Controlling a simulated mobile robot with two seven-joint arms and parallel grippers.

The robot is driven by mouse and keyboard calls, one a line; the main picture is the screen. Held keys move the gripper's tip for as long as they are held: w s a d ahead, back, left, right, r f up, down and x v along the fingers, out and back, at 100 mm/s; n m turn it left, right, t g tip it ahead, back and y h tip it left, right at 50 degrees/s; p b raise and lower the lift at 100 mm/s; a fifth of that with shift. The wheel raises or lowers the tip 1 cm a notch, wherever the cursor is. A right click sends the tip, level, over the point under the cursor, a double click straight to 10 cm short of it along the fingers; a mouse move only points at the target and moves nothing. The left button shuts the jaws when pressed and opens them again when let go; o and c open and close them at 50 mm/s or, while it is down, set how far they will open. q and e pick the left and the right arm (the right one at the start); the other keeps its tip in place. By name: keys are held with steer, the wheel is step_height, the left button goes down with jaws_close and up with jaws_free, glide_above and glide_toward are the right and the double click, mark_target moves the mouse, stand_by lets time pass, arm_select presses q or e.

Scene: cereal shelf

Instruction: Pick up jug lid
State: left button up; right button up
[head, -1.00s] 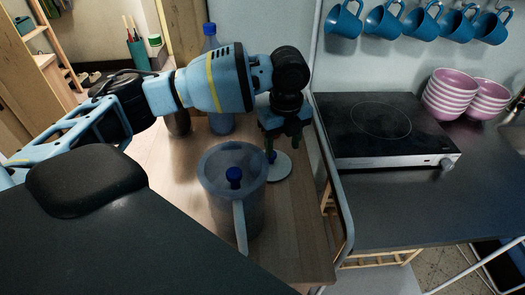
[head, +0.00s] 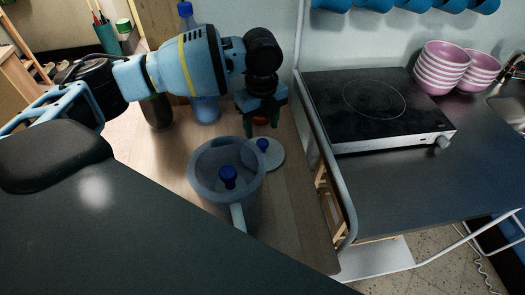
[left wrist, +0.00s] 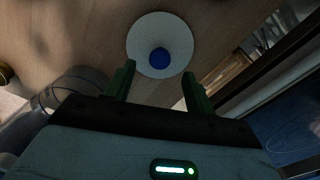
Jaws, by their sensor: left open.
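The jug lid (head: 270,160) is a flat pale disc with a blue knob (head: 262,144), lying on the wooden table just right of and behind the jug. A translucent grey-blue jug (head: 205,180) with a handle stands in front; a second blue knob shows at its top. My left gripper (head: 261,128) is open and empty, pointing down just behind and above the lid's knob. In the left wrist view the lid (left wrist: 150,28) lies below and beyond my open fingers (left wrist: 159,69), its blue knob (left wrist: 160,58) nearly centred between the fingertips. The right gripper is out of view.
A blue bottle (head: 204,109) and a dark bottle (head: 156,112) stand behind, left of my gripper. A metal rail (head: 313,130) borders the table's right side. Beyond are a black hob (head: 370,105) and pink bowls (head: 440,70). A small orange thing shows behind my fingers.

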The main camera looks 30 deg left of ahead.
mark_target(262, 142)
arm_select(q)
steer(key=shift+s+d+f, duration=0.1)
steer(key=shift+d+f, duration=0.05)
steer(key=shift+f, duration=2.5)
jaws_close()
